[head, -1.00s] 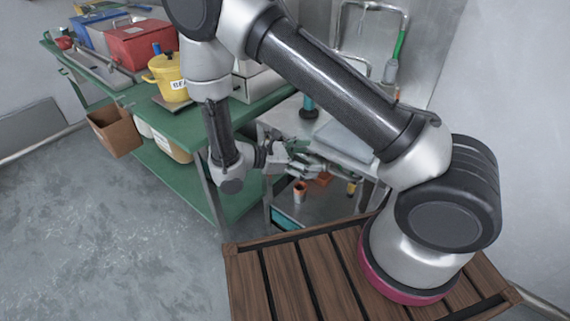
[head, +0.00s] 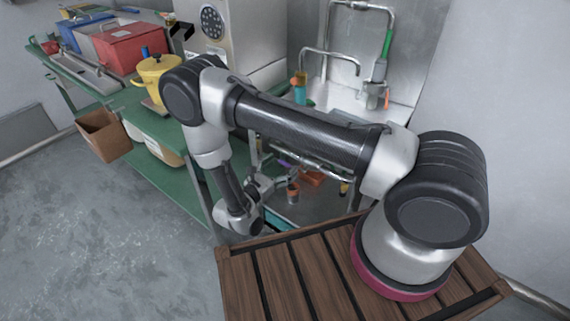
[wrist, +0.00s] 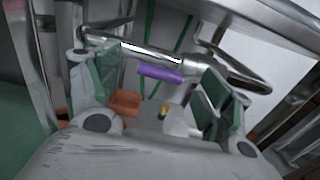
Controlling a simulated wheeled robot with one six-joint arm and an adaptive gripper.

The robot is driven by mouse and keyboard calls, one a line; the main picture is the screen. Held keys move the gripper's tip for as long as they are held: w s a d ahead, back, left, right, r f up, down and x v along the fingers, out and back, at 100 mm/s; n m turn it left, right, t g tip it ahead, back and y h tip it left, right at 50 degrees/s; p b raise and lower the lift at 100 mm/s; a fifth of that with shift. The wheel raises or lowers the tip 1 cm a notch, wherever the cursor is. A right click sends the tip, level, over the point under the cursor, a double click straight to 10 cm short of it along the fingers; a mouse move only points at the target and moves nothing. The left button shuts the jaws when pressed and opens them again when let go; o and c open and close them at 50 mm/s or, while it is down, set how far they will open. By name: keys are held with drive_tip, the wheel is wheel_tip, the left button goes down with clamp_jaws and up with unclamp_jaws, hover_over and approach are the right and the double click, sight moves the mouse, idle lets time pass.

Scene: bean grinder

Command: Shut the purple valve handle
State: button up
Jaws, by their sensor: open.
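The purple valve handle (wrist: 162,74) shows in the wrist view as a short bar just below a chrome pipe (wrist: 150,55). It appears between my two fingers and beyond them, with no visible contact. A small bit of purple, likely the same handle (head: 284,162), shows under the sink in the head view, partly hidden by my arm. My gripper (wrist: 160,82) is open and empty, fingers spread to either side of the handle. In the head view my gripper (head: 272,184) is low, under the sink.
The sink (head: 335,97) with its faucet is above. Under it are an orange box (wrist: 124,102) and a small pot (head: 293,190). A green table (head: 182,198) with a yellow pot (head: 158,80) stands left. A brown box (head: 104,137) hangs at its side. The floor at left is clear.

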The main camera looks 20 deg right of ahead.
drive_tip(key=shift+x, duration=1.2)
drive_tip(key=shift+c, duration=0.3)
drive_tip(key=shift+d, duration=0.1)
drive_tip(key=c, duration=1.5)
drive_tip(key=shift+r, duration=0.1)
